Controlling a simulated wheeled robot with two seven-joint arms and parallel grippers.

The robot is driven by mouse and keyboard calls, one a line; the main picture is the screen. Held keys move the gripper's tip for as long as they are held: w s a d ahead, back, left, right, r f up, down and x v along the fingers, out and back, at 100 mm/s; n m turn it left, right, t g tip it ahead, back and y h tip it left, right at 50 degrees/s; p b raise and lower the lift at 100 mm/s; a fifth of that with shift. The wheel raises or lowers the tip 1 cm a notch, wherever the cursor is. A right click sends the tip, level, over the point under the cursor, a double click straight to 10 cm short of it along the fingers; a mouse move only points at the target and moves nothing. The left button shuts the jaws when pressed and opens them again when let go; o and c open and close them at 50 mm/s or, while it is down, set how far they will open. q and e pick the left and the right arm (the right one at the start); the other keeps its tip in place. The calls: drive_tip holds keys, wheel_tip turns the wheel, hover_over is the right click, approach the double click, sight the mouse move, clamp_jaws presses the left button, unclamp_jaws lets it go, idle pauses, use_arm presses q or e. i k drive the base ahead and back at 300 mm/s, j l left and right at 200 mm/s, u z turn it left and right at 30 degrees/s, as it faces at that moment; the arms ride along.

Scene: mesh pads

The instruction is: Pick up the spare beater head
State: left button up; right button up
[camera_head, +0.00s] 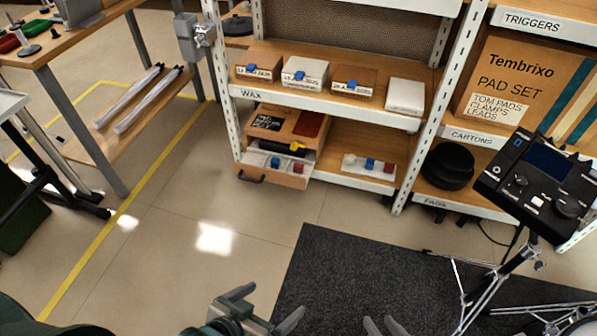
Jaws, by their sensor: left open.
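No item is clearly recognisable as the spare beater head. An open drawer (296,180) at the bottom left of the shelf unit holds a small blue piece (275,162), a small red piece (298,168) and a black and yellow item (283,147). A white tray (350,174) beside it on the lower shelf holds another blue piece (370,164) and red piece (388,168). My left gripper (275,300) is open and empty at the bottom, well short of the shelves. My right gripper (382,320) shows only its parted fingertips; the rest is cut off.
Several small boxes (305,73) stand on the wax shelf. A black round pad (447,165) lies on the right lower shelf. A drum module on a stand (535,185) blocks the right. A dark mat (350,265) covers the floor ahead; a workbench (75,45) is left.

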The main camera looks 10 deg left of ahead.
sight(351, 159)
drive_tip(key=i+j+u, duration=0.3)
drive_tip(key=i+j, duration=0.9)
